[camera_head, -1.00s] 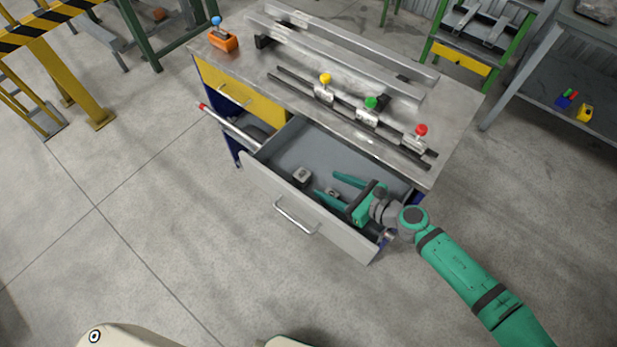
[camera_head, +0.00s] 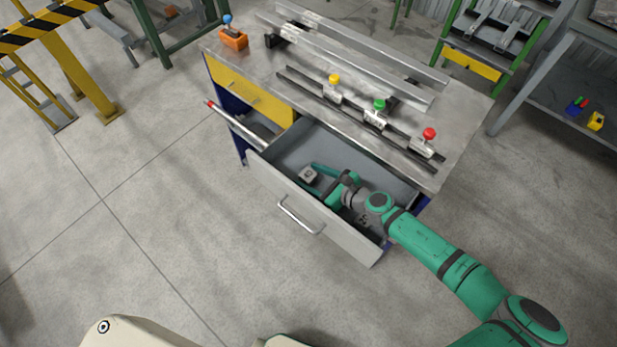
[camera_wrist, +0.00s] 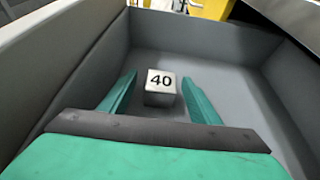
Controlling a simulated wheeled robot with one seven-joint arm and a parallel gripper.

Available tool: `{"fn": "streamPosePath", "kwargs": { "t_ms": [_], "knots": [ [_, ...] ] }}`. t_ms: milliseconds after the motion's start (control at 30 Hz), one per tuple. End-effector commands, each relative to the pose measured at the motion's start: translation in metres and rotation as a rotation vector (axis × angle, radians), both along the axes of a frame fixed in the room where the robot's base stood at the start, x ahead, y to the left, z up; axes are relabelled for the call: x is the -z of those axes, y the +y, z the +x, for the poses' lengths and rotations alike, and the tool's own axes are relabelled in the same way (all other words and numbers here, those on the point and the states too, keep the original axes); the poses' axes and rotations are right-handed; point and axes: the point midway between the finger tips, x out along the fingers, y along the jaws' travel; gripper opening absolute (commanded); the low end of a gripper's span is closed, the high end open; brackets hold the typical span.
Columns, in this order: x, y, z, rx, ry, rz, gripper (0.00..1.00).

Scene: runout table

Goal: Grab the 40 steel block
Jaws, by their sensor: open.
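The steel block (camera_wrist: 160,88) marked "40" stands on the grey drawer floor in the wrist view, number face up. It also shows in the head view (camera_head: 308,175), near the drawer's front wall. My gripper (camera_wrist: 158,90) is open, with its two green fingers (camera_head: 318,183) reaching into the drawer. In the wrist view the block lies between the fingertips or just past them, with a gap on each side. I cannot tell whether the tips are level with it.
The open drawer (camera_head: 268,180) has walls close around my gripper. The table top (camera_head: 450,130) above carries rails and clamps with yellow (camera_head: 334,78), green (camera_head: 379,104) and red (camera_head: 429,132) knobs. A rod (camera_head: 235,124) sticks out left of the drawer.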

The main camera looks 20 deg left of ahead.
Motion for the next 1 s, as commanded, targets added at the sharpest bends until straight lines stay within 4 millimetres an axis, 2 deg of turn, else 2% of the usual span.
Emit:
{"fn": "streamPosePath", "kwargs": {
  "t_ms": [133, 367, 400, 633, 1000],
  "knots": [
    [0.0048, 0.0112, 0.0043, 0.000, 0.000, 0.000, 0.57],
    [0.0053, 0.0128, 0.0049, 0.000, 0.000, 0.000, 0.57],
    [0.0053, 0.0127, 0.0048, 0.000, 0.000, 0.000, 0.55],
    [0.0053, 0.0125, 0.0049, 0.001, 0.000, 0.000, 0.00],
    [-0.0016, 0.0135, 0.0052, -0.002, -0.003, 0.000, 0.00]
  ]
}}
